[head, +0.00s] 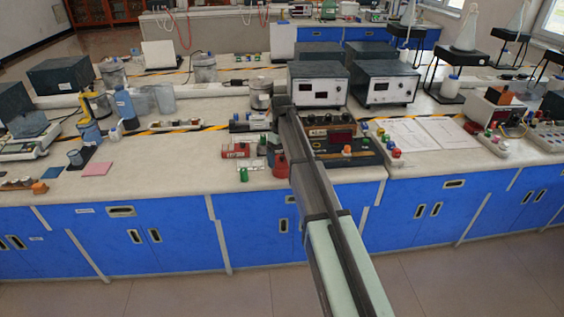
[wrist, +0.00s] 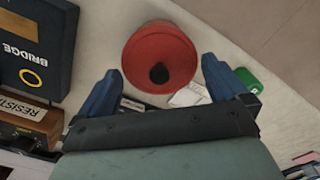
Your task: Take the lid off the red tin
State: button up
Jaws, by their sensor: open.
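The red tin (head: 281,171) stands near the front edge of the bench in the head view, partly hidden by my arm. In the wrist view I look down on its round red lid (wrist: 145,52), which has a dark knob (wrist: 159,73) in the middle. The lid sits on the tin, and the tin's body is mostly hidden beneath it. My gripper (wrist: 162,66) is open, with one blue finger on each side of the lid in the picture. I see no clear contact. The height of the fingertips above the lid is hard to tell.
A dark box marked BRIDGE (wrist: 35,45) and a brown box marked RESIST (wrist: 25,118) lie to the left in the wrist view. A green object (wrist: 247,82) is close by the right finger. Bare bench shows left of the tin in the head view (head: 165,185).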

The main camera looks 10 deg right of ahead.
jog(key=shift+f, duration=0.2)
jog(key=c, duration=0.7)
jog(key=shift+o, duration=0.2)
